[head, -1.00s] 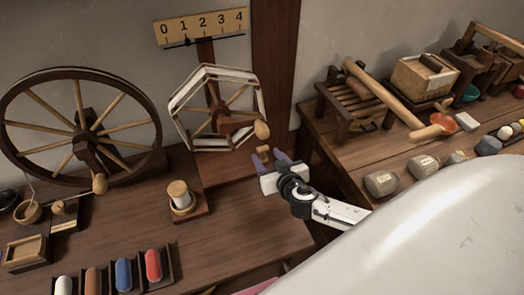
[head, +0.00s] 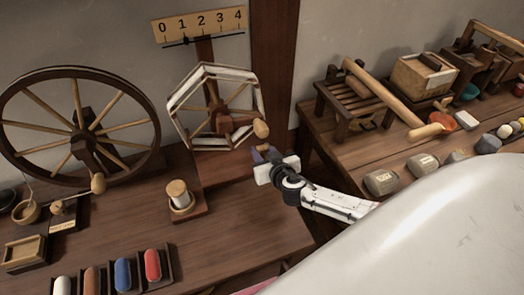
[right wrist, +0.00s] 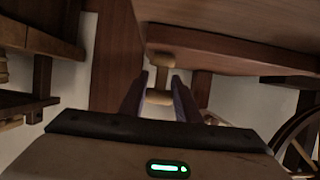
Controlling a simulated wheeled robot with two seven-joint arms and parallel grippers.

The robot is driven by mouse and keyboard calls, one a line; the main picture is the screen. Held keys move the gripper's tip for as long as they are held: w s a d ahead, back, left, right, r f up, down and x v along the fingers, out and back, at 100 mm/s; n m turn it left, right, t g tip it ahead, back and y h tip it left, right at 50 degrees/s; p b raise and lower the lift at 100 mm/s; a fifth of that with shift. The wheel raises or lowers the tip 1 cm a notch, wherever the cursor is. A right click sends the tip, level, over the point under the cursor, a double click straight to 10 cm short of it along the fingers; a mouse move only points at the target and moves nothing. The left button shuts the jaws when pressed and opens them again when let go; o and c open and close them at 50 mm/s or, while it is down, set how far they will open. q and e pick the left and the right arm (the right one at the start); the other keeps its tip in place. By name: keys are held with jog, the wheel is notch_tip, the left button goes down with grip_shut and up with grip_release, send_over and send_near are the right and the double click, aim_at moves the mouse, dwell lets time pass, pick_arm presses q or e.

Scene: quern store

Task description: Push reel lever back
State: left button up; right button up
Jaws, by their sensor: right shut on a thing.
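The reel (head: 213,108) is a white-edged wooden frame with spokes and a crank handle (head: 261,129), standing against the wall. My right gripper (head: 264,153) is at the reel's lower right, just below the crank handle. In the right wrist view the reel lever (right wrist: 161,74) is a small pale wooden peg with a rounded knob, under a dark wooden board. The purple fingers (right wrist: 159,100) stand on both sides of its knob, and the gripper is shut on it. In the head view the gripper hides most of the lever. My left gripper is out of view.
A number board (head: 201,24) marked 0 to 4 hangs above the reel. A spinning wheel (head: 84,125) stands left, a spool (head: 180,196) in front. Colored rolls lie in a rack at the front. A right-hand table holds a slatted stand (head: 352,98) and stones.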

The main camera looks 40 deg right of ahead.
jog(key=shift+w+r+g+p, duration=0.15)
jog(key=shift+g+p, duration=0.15)
jog(key=shift+p, duration=0.2)
jog(key=shift+w+d+g+p, duration=0.1)
jog(key=shift+w+g+p, duration=0.05)
jog(key=shift+g+p, duration=0.3)
jog(key=shift+w+d+f+g+y, duration=0.1)
jog(key=shift+w+f+g+y, duration=0.1)
jog(key=shift+g, duration=0.3)
jog(key=shift+w+d+f+g+y, duration=0.1)
jog(key=shift+g+y, duration=0.1)
jog(key=shift+g, duration=0.25)
jog(key=shift+a+f+g, duration=0.1)
jog(key=shift+a+g, duration=0.05)
jog(key=shift+g, duration=0.25)
jog(key=o, duration=1)
